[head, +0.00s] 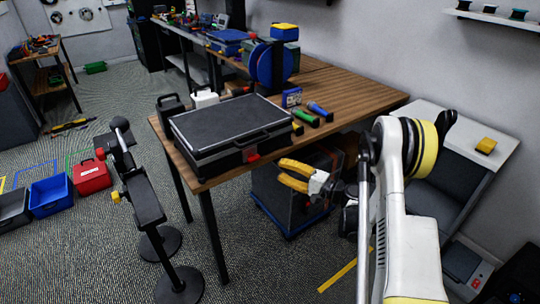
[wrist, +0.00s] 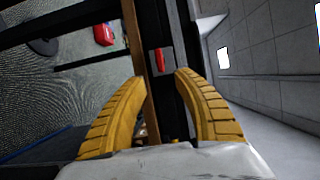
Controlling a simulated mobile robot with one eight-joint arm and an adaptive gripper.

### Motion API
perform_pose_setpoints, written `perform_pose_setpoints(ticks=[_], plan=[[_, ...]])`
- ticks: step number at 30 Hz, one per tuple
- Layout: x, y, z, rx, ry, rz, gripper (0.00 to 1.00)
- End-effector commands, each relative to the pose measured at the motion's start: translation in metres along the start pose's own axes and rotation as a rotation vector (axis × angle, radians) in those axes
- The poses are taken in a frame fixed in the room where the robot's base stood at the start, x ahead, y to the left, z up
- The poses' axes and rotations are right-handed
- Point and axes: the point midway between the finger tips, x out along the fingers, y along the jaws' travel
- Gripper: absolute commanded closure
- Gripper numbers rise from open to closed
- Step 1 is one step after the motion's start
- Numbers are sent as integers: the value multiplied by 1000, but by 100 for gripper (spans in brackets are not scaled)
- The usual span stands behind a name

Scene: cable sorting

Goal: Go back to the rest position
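My gripper (head: 284,174) has yellow curved fingers. In the head view it is in the air just off the front right edge of the wooden table, below the tabletop's height in the picture. In the wrist view my gripper (wrist: 163,75) has its two fingers spread apart with nothing between them. The black case (head: 225,125) lies shut on the table, with a red latch (head: 252,156) on its front. That red latch also shows beyond the fingertips in the wrist view (wrist: 160,60). My white arm reaches in from the right.
The wooden table (head: 345,88) holds a blue cable reel (head: 272,66) and green and blue hand tools (head: 306,117). A dark crate (head: 290,205) stands under it. A black stand (head: 150,205) is on the left. A white-topped bench (head: 455,130) is at right. Floor shows at front.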

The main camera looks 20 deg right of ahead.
Motion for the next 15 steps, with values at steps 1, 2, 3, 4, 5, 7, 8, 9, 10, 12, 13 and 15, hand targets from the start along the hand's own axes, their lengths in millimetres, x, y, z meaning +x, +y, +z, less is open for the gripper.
perform_pose_setpoints(ticks=[1, 2, 3, 4, 5, 7, 8, 9, 10, 12, 13, 15], plan=[[0, 0, 0, 0, 0, 0, 64], [0, 0, 0, 0, 0, 0, 64], [1, -1, 0, -2, -1, 4, 64], [2, -3, 1, -4, -2, 9, 64], [4, -5, 2, -7, -4, 17, 64], [10, -15, 7, -22, -11, 51, 64], [13, -20, 9, -32, -15, 73, 64], [17, -29, 14, -48, -20, 107, 64], [20, -36, 19, -62, -25, 136, 64], [27, -54, 33, -102, -38, 213, 64], [29, -61, 40, -122, -45, 247, 64], [30, -77, 57, -169, -57, 326, 64]])
